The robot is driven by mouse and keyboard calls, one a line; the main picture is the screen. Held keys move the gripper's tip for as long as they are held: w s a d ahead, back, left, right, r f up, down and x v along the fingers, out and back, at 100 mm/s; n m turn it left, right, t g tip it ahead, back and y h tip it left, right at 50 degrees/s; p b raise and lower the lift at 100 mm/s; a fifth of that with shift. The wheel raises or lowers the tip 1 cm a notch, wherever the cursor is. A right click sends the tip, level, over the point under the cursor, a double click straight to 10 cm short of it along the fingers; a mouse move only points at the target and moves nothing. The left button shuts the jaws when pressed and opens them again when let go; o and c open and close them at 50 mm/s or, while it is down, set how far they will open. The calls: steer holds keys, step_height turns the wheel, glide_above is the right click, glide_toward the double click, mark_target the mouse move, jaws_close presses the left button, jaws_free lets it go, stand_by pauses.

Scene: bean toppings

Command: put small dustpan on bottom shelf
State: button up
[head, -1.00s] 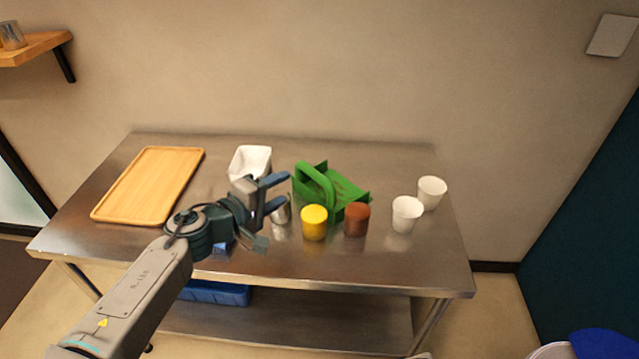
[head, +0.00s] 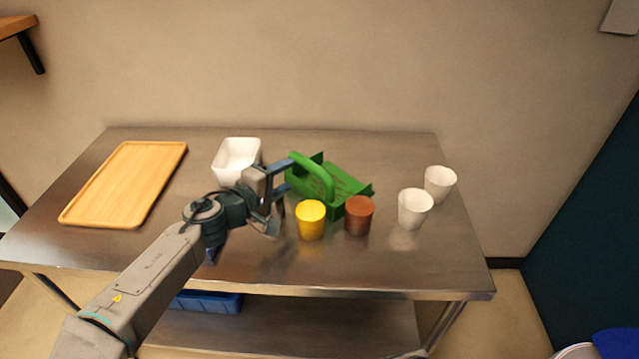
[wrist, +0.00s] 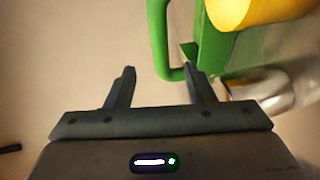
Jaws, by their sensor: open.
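The small green dustpan (head: 350,186) lies on the metal table, with its looped handle (head: 318,172) raised toward the left. My gripper (head: 284,188) is open and empty, just left of the handle. In the wrist view the lower end of the handle (wrist: 158,40) shows just ahead of my open fingers (wrist: 158,75); I cannot tell whether they touch. The bottom shelf (head: 285,328) is the grey metal level under the tabletop, partly hidden by the tabletop and my arm.
A yellow cup (head: 310,220) and a brown cup (head: 358,215) stand in front of the dustpan. A metal can (wrist: 265,88) is close to my right finger. A white container (head: 237,155), wooden tray (head: 125,185), and two white cups (head: 414,208) (head: 439,184) share the table. A blue bin (head: 215,302) occupies the shelf's left.

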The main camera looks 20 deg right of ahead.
mark_target(303, 166)
steer(key=shift+x, duration=3.85)
jaws_close()
